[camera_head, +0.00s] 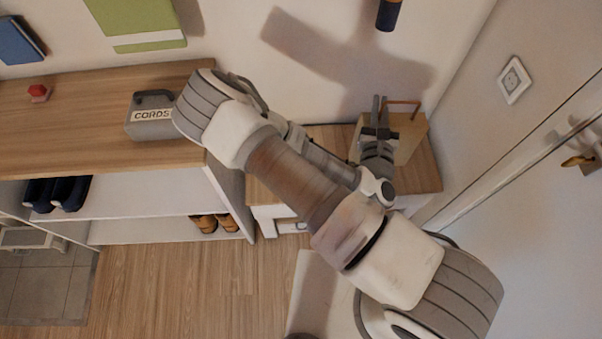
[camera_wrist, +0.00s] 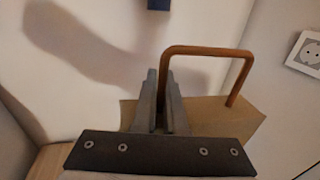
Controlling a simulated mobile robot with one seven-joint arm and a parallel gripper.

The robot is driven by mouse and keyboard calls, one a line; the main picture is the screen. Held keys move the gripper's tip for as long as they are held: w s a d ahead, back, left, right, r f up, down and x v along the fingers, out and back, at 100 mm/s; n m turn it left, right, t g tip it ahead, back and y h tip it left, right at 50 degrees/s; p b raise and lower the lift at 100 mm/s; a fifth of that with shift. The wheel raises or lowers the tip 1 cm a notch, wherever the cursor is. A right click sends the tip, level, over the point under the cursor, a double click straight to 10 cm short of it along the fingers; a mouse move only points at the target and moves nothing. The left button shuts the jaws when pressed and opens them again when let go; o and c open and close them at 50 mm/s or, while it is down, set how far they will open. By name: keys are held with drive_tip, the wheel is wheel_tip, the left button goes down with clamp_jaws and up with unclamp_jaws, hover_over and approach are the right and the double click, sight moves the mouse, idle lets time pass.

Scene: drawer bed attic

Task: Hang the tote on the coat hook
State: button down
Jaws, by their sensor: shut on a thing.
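The tote (camera_head: 411,140) is a tan, box-shaped bag with a brown loop handle. It is upright over a low wooden bench top (camera_head: 425,178) in the corner; it also shows in the wrist view (camera_wrist: 215,122). My gripper (camera_wrist: 161,75) is shut on the left leg of the tote's handle (camera_wrist: 207,50). The handle's right leg stands free. A dark blue peg with a tan tip (camera_head: 388,15) shows above on the wall, cut by the top edge; it may be the coat hook. Its blue end shows in the wrist view (camera_wrist: 158,4). My arm hides part of the bench.
A wooden shelf unit at left carries a grey CORDS box (camera_head: 150,115) and a red object (camera_head: 38,92). Shoes (camera_head: 57,193) stand below. A wall socket (camera_head: 514,80) and a brass handle-like piece (camera_head: 578,161) are at right.

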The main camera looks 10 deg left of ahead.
drive_tip(key=w+a+f+b, duration=0.1)
drive_tip(key=a+f+b, duration=0.6)
drive_tip(key=a, duration=0.4)
drive_tip(key=w+a+f+y+b, duration=0.1)
drive_tip(key=a+f+b, duration=0.7)
drive_tip(key=a+f, duration=0.2)
drive_tip(key=shift+a+f+n, duration=0.3)
drive_tip(key=shift+a, duration=0.85)
drive_tip(key=shift+f+b, duration=0.15)
drive_tip(key=shift+b, duration=0.2)
drive_tip(key=c, duration=1)
unclamp_jaws()
